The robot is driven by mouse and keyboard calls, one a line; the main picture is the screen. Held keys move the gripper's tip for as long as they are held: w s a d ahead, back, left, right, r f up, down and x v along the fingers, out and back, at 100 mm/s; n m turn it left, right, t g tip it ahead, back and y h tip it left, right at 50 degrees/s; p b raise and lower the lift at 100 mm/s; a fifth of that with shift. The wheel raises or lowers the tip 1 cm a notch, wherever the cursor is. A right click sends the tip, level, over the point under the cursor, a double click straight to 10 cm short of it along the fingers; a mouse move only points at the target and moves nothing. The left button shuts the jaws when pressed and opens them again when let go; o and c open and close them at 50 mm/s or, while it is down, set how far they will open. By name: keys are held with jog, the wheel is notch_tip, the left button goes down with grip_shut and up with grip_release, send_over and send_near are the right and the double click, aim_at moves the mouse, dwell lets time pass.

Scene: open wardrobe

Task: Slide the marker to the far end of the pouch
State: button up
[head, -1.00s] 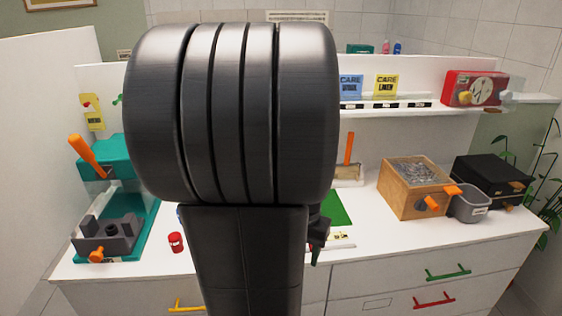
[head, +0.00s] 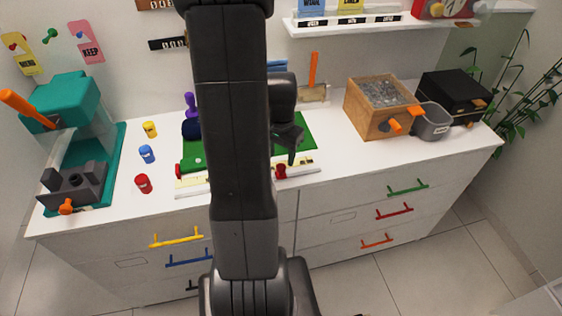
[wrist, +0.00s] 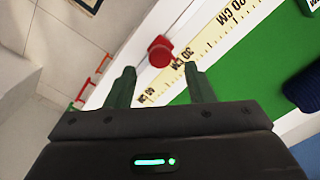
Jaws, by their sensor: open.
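A red marker (head: 281,172) sits on the pale ruler (head: 300,168) along the front edge of the green mat (head: 309,133). In the wrist view the red marker (wrist: 160,51) is just beyond my fingertips, roughly between their lines, by the ruler's 30 cm print (wrist: 187,55). My gripper (head: 292,155) is open and empty above the ruler, close to the marker (wrist: 158,78). A dark blue ribbed thing (wrist: 304,90), perhaps the pouch, lies on the mat at the wrist view's right edge. My arm hides the mat's middle in the head view.
Red, blue and yellow small cylinders (head: 147,154) stand left of the mat. A teal machine (head: 72,100) is at the far left. A wooden box (head: 380,110), grey bin (head: 432,122) and black box (head: 452,95) stand at the right. Drawers with coloured handles (head: 394,211) are below.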

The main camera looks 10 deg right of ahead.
aim_at(280, 166)
jog(key=shift+f, duration=2.1)
grip_shut()
jog(key=shift+a, duration=0.1)
